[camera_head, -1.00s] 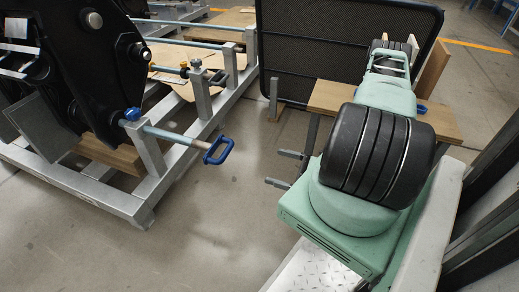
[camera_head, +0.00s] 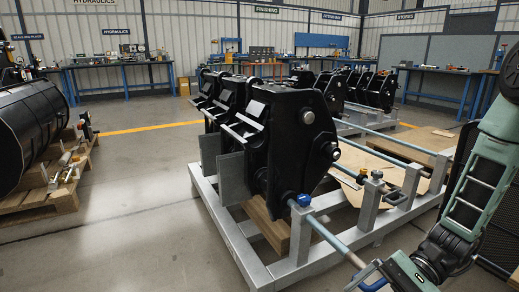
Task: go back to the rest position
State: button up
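My green and black arm (camera_head: 483,175) comes in at the right edge of the head view. It reaches down and left, and its green end with my gripper (camera_head: 402,273) is at the bottom edge, cut off by the frame. The fingers do not show clearly, so I cannot tell open from shut. My gripper appears beside the blue handle (camera_head: 370,276) of a rod on the grey frame. I cannot tell whether they touch.
Black couplers (camera_head: 290,140) stand on the grey steel frame (camera_head: 235,235). Pallets (camera_head: 45,195) with a black bucket (camera_head: 30,125) are at the left. Workbenches (camera_head: 120,68) line the back wall. The floor between the pallets and the frame is clear.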

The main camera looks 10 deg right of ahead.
jog(key=s+a+r+n+t+h, duration=0.2)
jog(key=s+a+r+n+h, duration=0.3)
jog(key=n, duration=0.4)
jog(key=s+a+r+n+t+h, duration=0.2)
jog(key=a+r+n+h, duration=0.3)
jog(key=a+n+h, duration=0.25)
notch_tip(320, 180, up, 36)
jog(key=p, duration=3.6)
jog(key=shift+d+r+n+p, duration=0.2)
jog(key=shift+d+n+p, duration=0.1)
jog(key=shift+d+n, duration=0.1)
